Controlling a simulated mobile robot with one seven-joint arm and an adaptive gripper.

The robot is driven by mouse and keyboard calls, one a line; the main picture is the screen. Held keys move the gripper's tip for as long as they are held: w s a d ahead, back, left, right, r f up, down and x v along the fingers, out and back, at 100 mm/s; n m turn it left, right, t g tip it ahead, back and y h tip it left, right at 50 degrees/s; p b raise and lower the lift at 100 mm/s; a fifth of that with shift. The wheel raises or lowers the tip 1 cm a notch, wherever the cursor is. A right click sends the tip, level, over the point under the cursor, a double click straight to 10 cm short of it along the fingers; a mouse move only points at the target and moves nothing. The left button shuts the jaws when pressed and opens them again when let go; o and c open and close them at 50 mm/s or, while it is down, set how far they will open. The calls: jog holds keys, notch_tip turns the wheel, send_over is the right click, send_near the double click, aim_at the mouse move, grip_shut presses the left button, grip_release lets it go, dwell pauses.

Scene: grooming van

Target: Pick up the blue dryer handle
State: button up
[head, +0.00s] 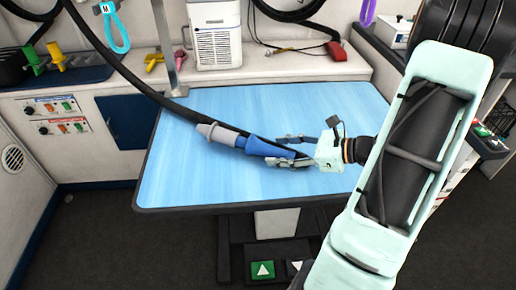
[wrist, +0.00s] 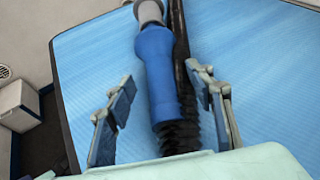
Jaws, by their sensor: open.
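The blue dryer handle (head: 266,147) lies on the blue-topped grooming table, with a grey nozzle (head: 218,134) at its left end. My gripper (head: 283,152) is open at the handle's right end, one finger on each side of it in the picture. In the wrist view the blue handle (wrist: 155,75) runs up the middle between my two spread fingers (wrist: 163,105), with a black ribbed hose (wrist: 178,135) at its near end. A dark bar or hose lies along its right side, close to the right finger. I cannot tell whether any finger touches the handle.
The table top (head: 190,180) is otherwise largely clear. A thick black hose (head: 125,75) hangs down across the table's left side towards the nozzle. A grey post (head: 165,45) stands at the table's back edge. A white machine (head: 214,40) and a red tool (head: 337,52) sit on the counter behind.

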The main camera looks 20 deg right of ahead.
aim_at(267, 150)
jog(key=b+x, duration=0.1)
jog(key=x, duration=0.3)
jog(key=shift+w+a+f, duration=0.15)
jog(key=shift+w+a, duration=0.05)
jog(key=shift+w, duration=0.05)
jog(key=shift+c, duration=0.2)
grip_shut()
